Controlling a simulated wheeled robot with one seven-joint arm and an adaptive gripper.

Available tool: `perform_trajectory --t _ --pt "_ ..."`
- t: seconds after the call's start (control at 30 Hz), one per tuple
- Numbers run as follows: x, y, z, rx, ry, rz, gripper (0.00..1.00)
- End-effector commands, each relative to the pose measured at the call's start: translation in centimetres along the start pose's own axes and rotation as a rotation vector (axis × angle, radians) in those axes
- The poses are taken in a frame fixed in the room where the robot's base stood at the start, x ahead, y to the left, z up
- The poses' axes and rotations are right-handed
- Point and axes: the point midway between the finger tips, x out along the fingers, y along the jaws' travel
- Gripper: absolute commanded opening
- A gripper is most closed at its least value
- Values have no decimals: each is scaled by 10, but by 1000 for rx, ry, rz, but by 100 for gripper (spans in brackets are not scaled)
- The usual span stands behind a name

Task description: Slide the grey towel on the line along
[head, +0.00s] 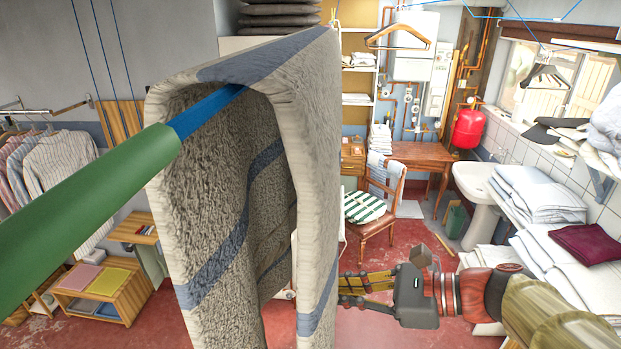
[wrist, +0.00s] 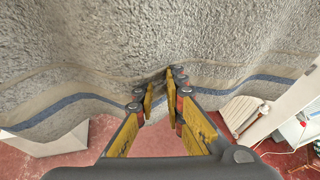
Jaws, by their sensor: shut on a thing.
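The grey towel (head: 318,150), with blue stripes and pale edges, hangs folded over a thick line in the head view. The line shows a green part (head: 90,195) in front and a blue part (head: 207,108) running in under the towel's fold. My gripper (head: 343,288) is at the towel's lower right side, and its fingertips are partly hidden by the cloth. In the wrist view the towel (wrist: 90,50) fills the upper part. My gripper (wrist: 159,88) there is shut on a pinch of the cloth, above a blue stripe.
A wooden chair (head: 376,228) with a striped cushion and a desk (head: 425,155) stand beyond the towel. A washbasin (head: 475,185) and folded white linen (head: 540,190) are at the right. Shirts (head: 55,165) hang at the left. A hanger (head: 398,38) is overhead.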

Motion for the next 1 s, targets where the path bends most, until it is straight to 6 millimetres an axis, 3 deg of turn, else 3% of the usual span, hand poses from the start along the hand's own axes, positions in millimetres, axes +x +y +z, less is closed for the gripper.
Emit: perform_trajectory --t 0.5,0.83,0.87,1.0 --pt "-7 27 1 -3 0 1 0" --pt "-7 30 0 -2 0 1 0" --pt "-7 30 0 -2 0 1 11" --pt "-7 30 0 -2 0 1 19"
